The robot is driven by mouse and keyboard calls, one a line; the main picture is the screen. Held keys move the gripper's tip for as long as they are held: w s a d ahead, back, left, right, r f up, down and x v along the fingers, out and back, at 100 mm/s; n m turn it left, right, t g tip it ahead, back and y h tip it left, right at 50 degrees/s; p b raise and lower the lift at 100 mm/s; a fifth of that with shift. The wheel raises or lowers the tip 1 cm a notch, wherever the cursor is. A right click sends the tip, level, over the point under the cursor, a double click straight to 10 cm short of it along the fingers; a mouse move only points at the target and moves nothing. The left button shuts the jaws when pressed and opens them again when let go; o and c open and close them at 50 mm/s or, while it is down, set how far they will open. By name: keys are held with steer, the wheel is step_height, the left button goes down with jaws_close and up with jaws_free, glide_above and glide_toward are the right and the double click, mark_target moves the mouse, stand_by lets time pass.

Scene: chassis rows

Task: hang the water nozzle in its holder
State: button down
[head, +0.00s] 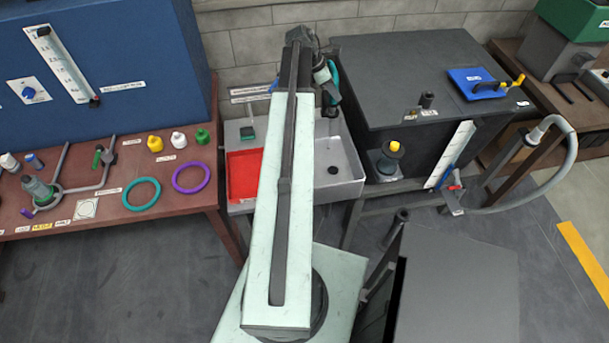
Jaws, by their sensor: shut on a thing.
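My gripper (329,92) is at the far end of my arm, above the back of the sink. It is shut on a dark piece beside a teal curved hose (334,74), which I take to be the water nozzle (333,110). The nozzle hangs over the sink basin, and my wrist hides part of it. Its exact tilt and the grip on it are too small to tell. I cannot make out its holder for sure; my arm covers part of the wall and the sink's back edge.
The grey sink (345,160) has a red tray (243,175) at its left. A dark cabinet (400,70) stands close on the right. A grey hose (573,150) loops at the far right. A brown bench (120,225) with rings and bottles is at left.

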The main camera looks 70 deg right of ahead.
steer(key=shift+f+b, duration=1.65)
steer(key=shift+f, duration=0.05)
steer(key=c, duration=1)
jaws_free()
steer(key=shift+c, duration=0.2)
steer(key=p+v, duration=0.7)
steer(key=v, duration=0.1)
steer(key=shift+f, duration=0.1)
